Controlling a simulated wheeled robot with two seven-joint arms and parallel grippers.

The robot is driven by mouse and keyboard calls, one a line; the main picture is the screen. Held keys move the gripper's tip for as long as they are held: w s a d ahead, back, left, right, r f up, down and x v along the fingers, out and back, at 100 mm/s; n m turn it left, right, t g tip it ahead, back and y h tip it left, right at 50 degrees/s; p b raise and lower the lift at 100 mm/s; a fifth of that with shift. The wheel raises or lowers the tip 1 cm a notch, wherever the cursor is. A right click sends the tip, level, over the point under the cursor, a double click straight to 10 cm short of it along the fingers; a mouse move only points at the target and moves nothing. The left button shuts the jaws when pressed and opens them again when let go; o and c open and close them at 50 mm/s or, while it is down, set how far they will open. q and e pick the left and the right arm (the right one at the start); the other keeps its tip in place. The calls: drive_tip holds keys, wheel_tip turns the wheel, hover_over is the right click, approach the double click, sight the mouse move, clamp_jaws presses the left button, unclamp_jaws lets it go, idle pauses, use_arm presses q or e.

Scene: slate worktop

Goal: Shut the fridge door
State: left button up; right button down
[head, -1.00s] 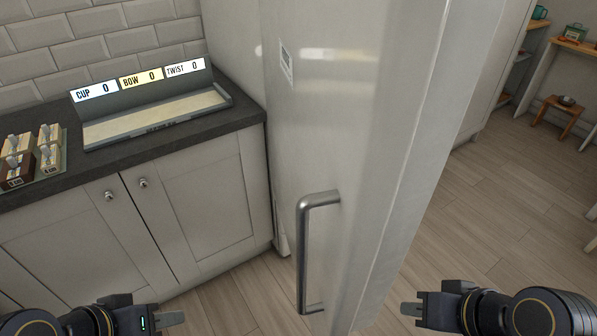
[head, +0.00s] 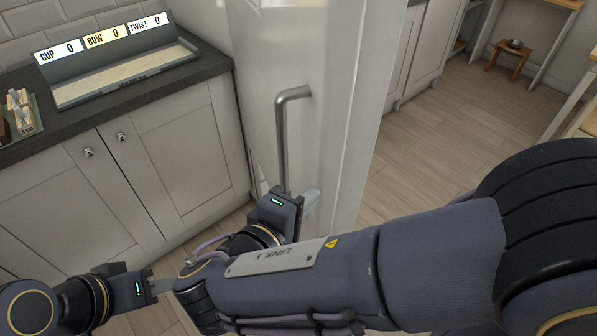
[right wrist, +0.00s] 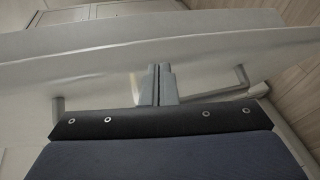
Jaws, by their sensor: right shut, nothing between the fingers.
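The pale fridge door (head: 325,120) stands open, its outer face and vertical metal handle (head: 280,140) turned to the left. My right gripper (head: 311,199) is at the lower part of the door, by the lower end of the handle. In the right wrist view its shut fingers (right wrist: 158,84) point at the door panel (right wrist: 200,45), empty. I cannot tell whether they touch it. Parts of the handle show on both sides of the fingers in that view. My left gripper (head: 163,285) is low at the left, clear of the door; its finger gap is not visible.
Grey cabinets under a dark worktop (head: 120,85) stand left of the door, with a sign tray (head: 120,78) on top. Open wooden floor (head: 440,130) lies to the right, with a small stool (head: 510,60) further back.

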drive_tip(key=s+a+r+n+t, duration=0.1)
drive_tip(key=a+r+t, duration=0.1)
drive_tip(key=a+t, duration=0.3)
drive_tip(key=p, duration=0.1)
approach(304, 144)
drive_tip(key=shift+g+y, duration=0.4)
drive_tip(key=x, duration=0.3)
drive_tip(key=r+x, duration=0.1)
drive_tip(key=x, duration=0.1)
drive_tip(key=shift+w+d, duration=0.2)
drive_tip(key=shift+d, duration=0.1)
